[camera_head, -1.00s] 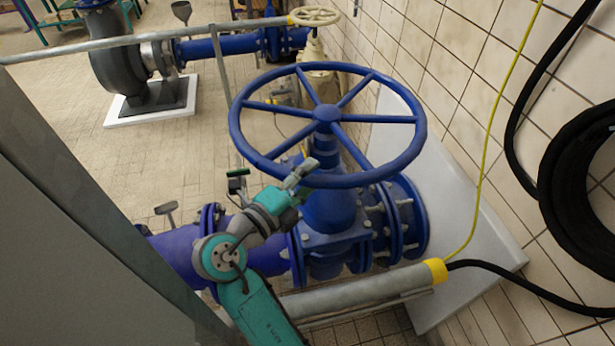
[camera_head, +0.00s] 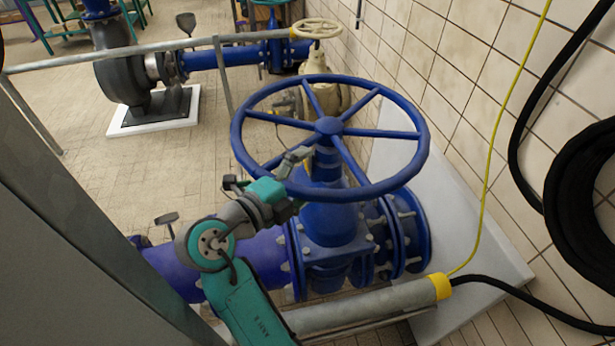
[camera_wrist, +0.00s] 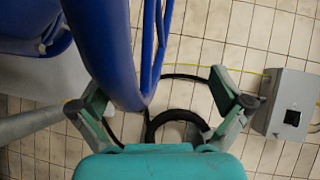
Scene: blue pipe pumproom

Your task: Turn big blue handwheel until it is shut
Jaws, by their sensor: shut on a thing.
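The big blue handwheel (camera_head: 328,125) sits level on top of a blue gate valve (camera_head: 332,225) in the middle of the head view. Its rim and spokes are in plain sight there. My gripper (camera_head: 295,158) is at the near left part of the rim, coming from below left. In the wrist view the blue rim (camera_wrist: 112,55) passes between the two fingers of my gripper (camera_wrist: 155,95), close to the left finger. The exact contact is partly hidden by the gripper body.
A tiled wall (camera_head: 465,85) and a coiled black hose (camera_head: 585,190) are on the right. A grey pipe with a yellow end (camera_head: 438,287) runs below the valve. A smaller cream handwheel (camera_head: 317,28) stands behind. A grey box (camera_wrist: 290,105) shows in the wrist view.

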